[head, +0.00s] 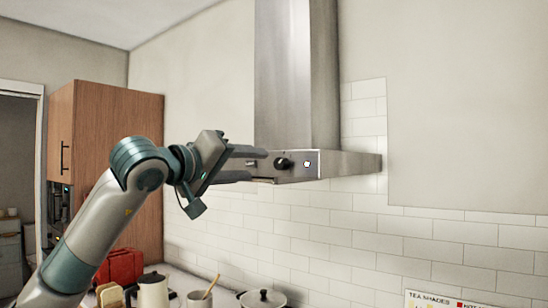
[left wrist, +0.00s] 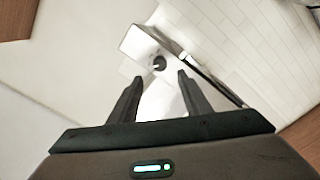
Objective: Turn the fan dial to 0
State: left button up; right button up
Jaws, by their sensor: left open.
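The range hood (head: 338,164) is steel and hangs on the tiled wall. Its front panel carries a dark round dial (head: 283,163), with a small lit white square to its right. My left gripper (head: 258,164) reaches in from the left at the panel's height, jaws open, its fingertips just left of that dial. A small dark shape shows between its fingers, partly hidden. In the left wrist view, a dark knob (left wrist: 159,63) on the pale panel lies just beyond and between the two open fingers (left wrist: 160,76), not visibly touched. Dial markings are too small to read. My right gripper is out of view.
Below the hood are a lidded pot (head: 263,299), a mug with a wooden utensil (head: 200,299), a kettle (head: 153,291) and a red case (head: 121,266). A tall wooden cabinet (head: 118,150) stands at left.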

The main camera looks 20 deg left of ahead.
aim_at(279, 165)
pick_arm(q)
jog(key=p+x, duration=0.3)
jog(key=x, duration=0.5)
jog(key=shift+w+d+p, duration=0.1)
jog(key=shift+w+p, duration=0.1)
jog(key=shift+p, duration=0.2)
jog(key=shift+w+d, duration=0.2)
jog(key=shift+w, duration=0.3)
jog(key=c, duration=1)
jog(key=shift+c, duration=0.2)
jog(key=shift+f, duration=0.1)
